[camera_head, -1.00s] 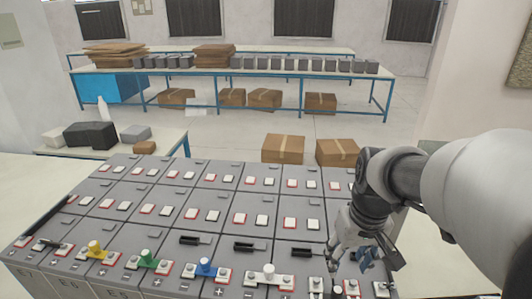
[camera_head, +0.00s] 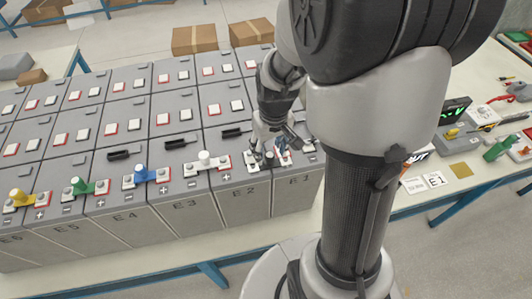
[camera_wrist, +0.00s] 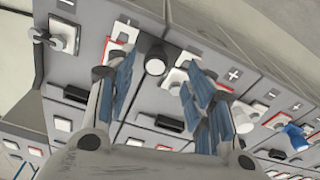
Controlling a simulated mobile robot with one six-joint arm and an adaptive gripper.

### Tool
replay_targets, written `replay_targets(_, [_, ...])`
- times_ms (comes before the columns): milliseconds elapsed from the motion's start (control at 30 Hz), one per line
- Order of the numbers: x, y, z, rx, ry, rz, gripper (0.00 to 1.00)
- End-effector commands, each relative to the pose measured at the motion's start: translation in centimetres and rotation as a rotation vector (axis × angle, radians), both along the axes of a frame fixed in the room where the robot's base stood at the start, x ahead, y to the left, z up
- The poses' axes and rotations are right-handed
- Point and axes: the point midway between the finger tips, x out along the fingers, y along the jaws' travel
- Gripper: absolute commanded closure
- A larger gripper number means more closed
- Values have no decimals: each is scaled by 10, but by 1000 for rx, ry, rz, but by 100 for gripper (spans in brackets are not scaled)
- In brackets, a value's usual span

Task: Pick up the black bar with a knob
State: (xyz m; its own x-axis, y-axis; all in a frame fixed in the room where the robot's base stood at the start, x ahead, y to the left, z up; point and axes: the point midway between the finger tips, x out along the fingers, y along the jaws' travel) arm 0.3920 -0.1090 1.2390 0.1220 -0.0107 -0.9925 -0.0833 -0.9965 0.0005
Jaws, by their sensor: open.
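The bar with a black knob (camera_wrist: 155,62) lies across battery terminals near the front right of the rows. In the wrist view its knob shows between the two finger pads. In the head view the bar's knob (camera_head: 269,156) is small and partly hidden by my gripper (camera_head: 268,146). My gripper also shows in the wrist view (camera_wrist: 160,88), with blue finger pads apart on either side of the knob. The gripper is open and holds nothing. I cannot tell whether a pad touches the bar.
Bars with a white knob (camera_head: 205,159), a blue knob (camera_head: 142,174), a green knob (camera_head: 79,186) and a yellow knob (camera_head: 18,197) sit left along the front row. Black handles (camera_head: 176,143) stand behind them. A table with tools and labels (camera_head: 435,179) is at the right.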

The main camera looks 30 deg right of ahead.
Motion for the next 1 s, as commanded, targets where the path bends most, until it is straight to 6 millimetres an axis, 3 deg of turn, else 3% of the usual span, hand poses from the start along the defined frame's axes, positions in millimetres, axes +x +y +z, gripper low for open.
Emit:
replay_targets(233, [3, -5, -38, 2, 4, 0, 51])
replay_targets(567, [5, -5, -45, 1, 0, 0, 51])
replay_targets(1000, [5, -5, -44, 1, 0, 1, 80])
